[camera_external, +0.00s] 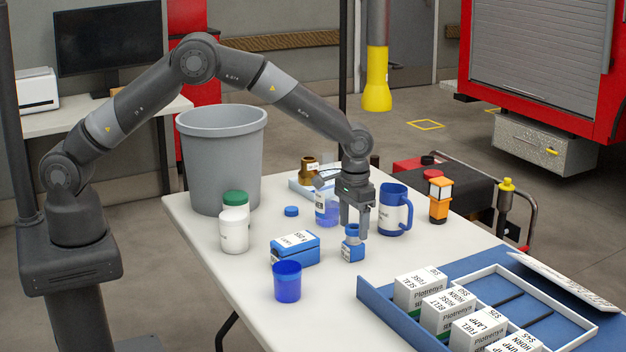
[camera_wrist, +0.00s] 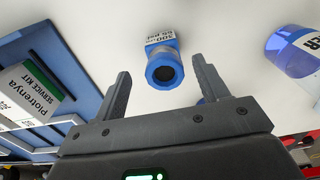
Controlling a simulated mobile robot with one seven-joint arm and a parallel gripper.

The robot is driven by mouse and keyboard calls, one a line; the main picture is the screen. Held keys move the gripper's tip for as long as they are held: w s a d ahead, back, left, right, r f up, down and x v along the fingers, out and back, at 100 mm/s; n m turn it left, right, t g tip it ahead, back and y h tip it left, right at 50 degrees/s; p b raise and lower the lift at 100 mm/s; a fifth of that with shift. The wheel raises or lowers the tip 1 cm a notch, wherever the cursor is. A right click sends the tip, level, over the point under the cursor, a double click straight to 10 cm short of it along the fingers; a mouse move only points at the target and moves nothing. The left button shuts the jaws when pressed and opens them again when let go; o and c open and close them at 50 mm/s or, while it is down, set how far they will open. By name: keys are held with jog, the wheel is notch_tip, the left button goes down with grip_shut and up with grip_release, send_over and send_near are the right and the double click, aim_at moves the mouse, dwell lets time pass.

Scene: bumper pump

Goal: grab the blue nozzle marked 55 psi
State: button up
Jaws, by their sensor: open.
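The blue nozzle (camera_external: 352,246) stands on the white table, below my gripper (camera_external: 356,222) in the external view. In the wrist view the nozzle (camera_wrist: 164,69) shows a round dark opening and a white label. The label's print is upside down and only partly legible; it seems to include 55 psi. My gripper (camera_wrist: 161,82) is open, with one finger on either side of the nozzle in that view. The nozzle appears slightly beyond the fingertips, and I see no contact. A brass nozzle (camera_external: 308,171) with a white label stands farther back.
A blue mug (camera_external: 393,212) and clear-blue container (camera_external: 327,210) stand close by. A blue box (camera_external: 296,250) and blue cup (camera_external: 287,283) are to the left. A blue tray (camera_external: 375,308) with white boxes fills the front right. A grey bin (camera_external: 222,160) stands behind.

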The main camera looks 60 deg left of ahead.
aim_at(354, 243)
jog(key=f, duration=0.6)
jog(key=shift+w+a+f, duration=0.25)
jog(key=shift+c, duration=0.6)
jog(key=c, duration=1)
jog(key=shift+c, duration=0.5)
jog(key=shift+r, duration=0.15)
